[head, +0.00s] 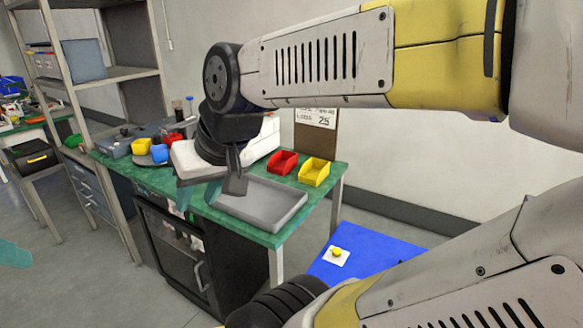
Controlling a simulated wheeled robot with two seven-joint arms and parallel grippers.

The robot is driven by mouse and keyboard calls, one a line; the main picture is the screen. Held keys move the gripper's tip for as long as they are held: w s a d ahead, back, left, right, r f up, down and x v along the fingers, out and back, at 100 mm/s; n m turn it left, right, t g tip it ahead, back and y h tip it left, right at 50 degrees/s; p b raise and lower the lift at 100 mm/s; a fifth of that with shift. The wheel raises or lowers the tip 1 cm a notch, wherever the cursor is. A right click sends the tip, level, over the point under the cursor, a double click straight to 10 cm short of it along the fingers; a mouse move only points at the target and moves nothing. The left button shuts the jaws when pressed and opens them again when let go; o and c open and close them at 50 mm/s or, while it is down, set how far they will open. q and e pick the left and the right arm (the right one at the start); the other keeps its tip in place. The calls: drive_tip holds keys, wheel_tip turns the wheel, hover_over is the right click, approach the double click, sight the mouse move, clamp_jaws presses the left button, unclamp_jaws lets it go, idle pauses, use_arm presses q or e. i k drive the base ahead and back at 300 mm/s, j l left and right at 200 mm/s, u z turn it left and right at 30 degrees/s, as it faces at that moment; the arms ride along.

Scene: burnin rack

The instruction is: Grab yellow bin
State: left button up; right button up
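A yellow bin (314,172) with an open top stands on the green bench top (258,236), near its right end and just right of a red bin (283,162). My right gripper (199,194) points down over the bench, well left of the yellow bin and apart from it. Its two teal fingers look spread, with nothing seen between them. A smaller yellow container (141,146) sits farther back on the left of the bench. A teal tip at the left edge looks like part of my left gripper (14,254); the rest is out of view.
A grey tray (290,216) lies in front of the two bins. A blue container (160,153) stands left of my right gripper. A blue surface with a yellow button (337,252) is low at right. A metal shelf rack (105,120) stands at left.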

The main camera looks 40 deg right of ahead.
sight(312, 172)
drive_tip(key=i+l+z, duration=0.1)
drive_tip(key=i+z, duration=0.4)
drive_tip(key=z, duration=0.2)
drive_tip(key=i+z, duration=0.3)
drive_tip(key=i, duration=0.15)
